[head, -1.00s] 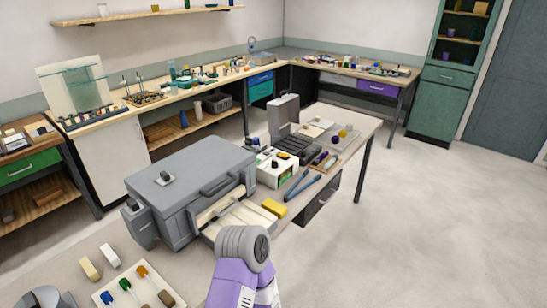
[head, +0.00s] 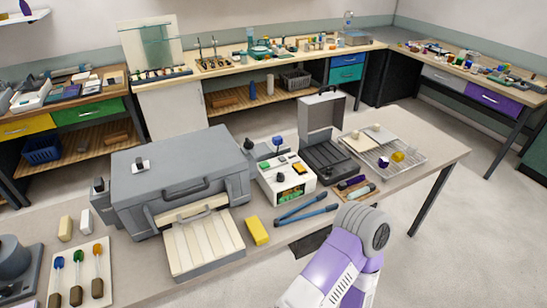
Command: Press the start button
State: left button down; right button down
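A white control box (head: 286,180) stands on the near table, right of a large grey furnace-like case (head: 180,175). Its top carries a green button (head: 281,168) and a red-orange one beside it; its front has a dark panel with a lit green display. I cannot read which button is marked start. A purple and grey link of my arm rises from the bottom right, in front of the table edge. Neither gripper is in view.
Blue-handled tongs (head: 305,212) and a yellow block (head: 257,231) lie in front of the box. An open dark case (head: 325,157) stands to its right. A cream slatted tray (head: 204,245) juts from the grey case. Wire rack (head: 405,165) lies farther right.

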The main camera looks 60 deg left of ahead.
aim_at(264, 165)
jog(key=u, duration=0.9)
jog(key=i, duration=0.95)
jog(key=u, duration=1)
